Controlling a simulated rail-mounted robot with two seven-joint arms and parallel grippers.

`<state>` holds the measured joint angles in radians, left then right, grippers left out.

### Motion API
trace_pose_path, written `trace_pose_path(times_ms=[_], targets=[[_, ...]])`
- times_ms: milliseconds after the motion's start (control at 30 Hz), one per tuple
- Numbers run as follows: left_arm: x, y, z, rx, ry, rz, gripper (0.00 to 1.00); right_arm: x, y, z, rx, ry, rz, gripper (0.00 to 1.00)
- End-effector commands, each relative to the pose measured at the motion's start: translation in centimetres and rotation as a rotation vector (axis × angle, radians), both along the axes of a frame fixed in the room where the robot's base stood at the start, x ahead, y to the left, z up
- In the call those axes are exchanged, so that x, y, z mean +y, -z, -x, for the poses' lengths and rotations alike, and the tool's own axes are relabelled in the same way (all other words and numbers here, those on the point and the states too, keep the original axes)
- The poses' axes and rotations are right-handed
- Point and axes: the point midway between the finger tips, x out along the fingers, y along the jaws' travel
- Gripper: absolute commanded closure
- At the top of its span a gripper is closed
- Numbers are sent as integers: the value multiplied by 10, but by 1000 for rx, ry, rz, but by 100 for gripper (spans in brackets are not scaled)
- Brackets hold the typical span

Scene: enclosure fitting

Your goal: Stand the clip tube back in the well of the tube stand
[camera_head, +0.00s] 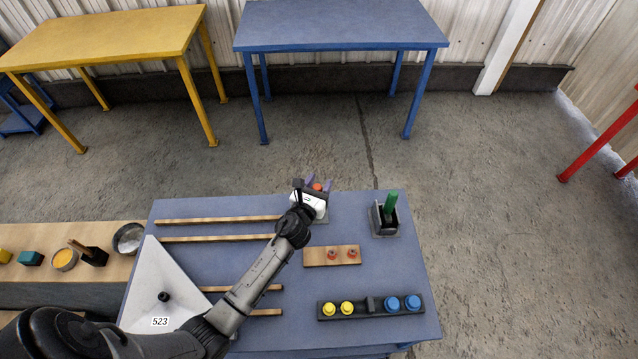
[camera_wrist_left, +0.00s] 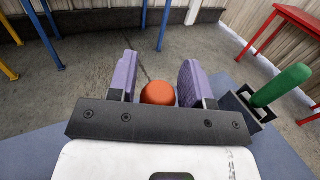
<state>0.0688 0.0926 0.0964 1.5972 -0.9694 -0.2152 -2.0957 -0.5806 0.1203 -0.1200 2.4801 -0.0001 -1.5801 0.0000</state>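My left gripper (camera_head: 318,184) is over the far edge of the blue table, its purple fingers pointing away. A round orange thing (camera_wrist_left: 158,93) is between the two fingers in the left wrist view. It nearly fills the gap, and I cannot tell whether the fingers press on it. Its lower part is hidden, so I cannot tell if it is the clip tube. A dark grey open-topped holder (camera_head: 385,229) stands right of the gripper. A green rod (camera_head: 391,202) stands tilted in it, and it also shows in the left wrist view (camera_wrist_left: 281,85). My right gripper is not in view.
A wooden block with two orange-red pegs (camera_head: 332,254) and a black rack with yellow and blue knobs (camera_head: 371,306) lie nearer. Wooden strips (camera_head: 222,219) and a white plate marked 523 (camera_head: 160,285) are left. Bare table lies between gripper and holder.

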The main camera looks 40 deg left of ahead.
Motion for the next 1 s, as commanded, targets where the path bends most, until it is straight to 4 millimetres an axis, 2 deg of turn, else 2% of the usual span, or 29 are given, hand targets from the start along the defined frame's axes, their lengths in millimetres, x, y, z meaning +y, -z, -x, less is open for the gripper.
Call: trace_pose_path(times_ms=[33,167,400,533,1000], targets=[[0,0,0,0,0,0,50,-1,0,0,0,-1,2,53],[0,0,0,0,0,0,38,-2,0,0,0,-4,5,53],[0,1,1,1,0,0,38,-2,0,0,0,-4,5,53],[-3,2,10,3,0,0,38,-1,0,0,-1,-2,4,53],[-27,2,94,3,0,1,38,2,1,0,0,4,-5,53]])
